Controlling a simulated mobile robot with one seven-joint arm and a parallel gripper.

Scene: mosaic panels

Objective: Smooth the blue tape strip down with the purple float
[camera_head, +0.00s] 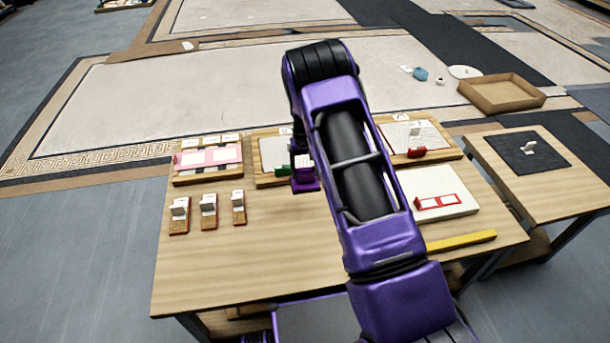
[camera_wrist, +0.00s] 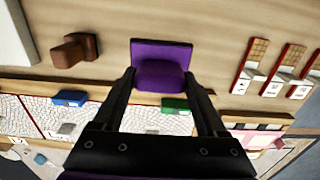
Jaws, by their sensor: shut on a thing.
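My gripper (camera_wrist: 160,95) is shut on the purple float (camera_wrist: 160,55), a dark purple plate with a rounded grip. In the head view the float (camera_head: 305,184) shows at the left of my arm, over or close to the table; I cannot tell if it touches. A blue piece (camera_wrist: 70,98) lies at the near edge of a white textured panel (camera_wrist: 97,112) in the wrist view. It looks like a small block; I cannot tell whether it is the tape strip. My arm hides that area in the head view.
A green block (camera_wrist: 175,104) lies close to the gripper. Several small stands (camera_head: 208,210) are at left, beside a pink-striped panel (camera_head: 208,158). A red block (camera_head: 417,153) and yellow bar (camera_head: 460,241) are at right. The table's front left is clear.

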